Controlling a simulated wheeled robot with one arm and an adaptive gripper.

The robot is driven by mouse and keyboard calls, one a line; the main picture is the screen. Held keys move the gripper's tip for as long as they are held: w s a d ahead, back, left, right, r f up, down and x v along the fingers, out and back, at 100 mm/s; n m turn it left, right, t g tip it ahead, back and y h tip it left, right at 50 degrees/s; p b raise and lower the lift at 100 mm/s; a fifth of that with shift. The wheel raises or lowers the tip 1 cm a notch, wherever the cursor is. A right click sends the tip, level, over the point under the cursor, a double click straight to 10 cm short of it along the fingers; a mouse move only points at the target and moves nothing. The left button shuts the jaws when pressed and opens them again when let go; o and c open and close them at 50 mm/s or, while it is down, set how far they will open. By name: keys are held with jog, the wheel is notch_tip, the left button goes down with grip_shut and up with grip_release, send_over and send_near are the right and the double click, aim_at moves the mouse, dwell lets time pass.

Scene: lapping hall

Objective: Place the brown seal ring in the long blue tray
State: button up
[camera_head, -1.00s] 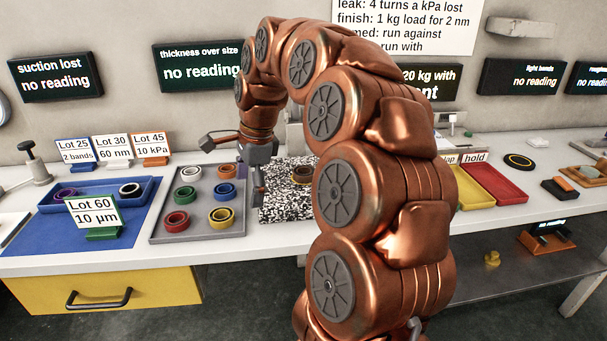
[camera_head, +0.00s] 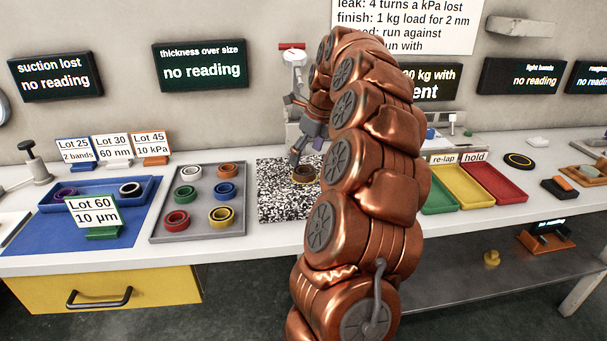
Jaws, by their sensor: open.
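The brown seal ring (camera_head: 303,176) lies on the black-and-white speckled plate (camera_head: 278,204) in the middle of the bench. I cannot tell whether a finger touches the ring. The long blue tray (camera_head: 62,195) is on a blue mat at the left.
A grey tray (camera_head: 205,202) with several coloured rings lies between the blue tray and the speckled plate. The Lot 60 sign (camera_head: 94,212) stands before the blue tray. Green (camera_head: 438,201), yellow (camera_head: 462,190) and red (camera_head: 500,186) trays are right of my arm.

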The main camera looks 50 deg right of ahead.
aim_at(305, 167)
jog(key=x, duration=0.4)
jog(key=shift+s+d+f, duration=0.2)
jog(key=shift+s+d, duration=0.05)
jog(key=shift+s, duration=0.15)
jog(key=shift+w+f, duration=0.2)
jog(key=shift+f, duration=0.2)
jog(key=c, duration=1.4)
jog(key=shift+r, duration=0.1)
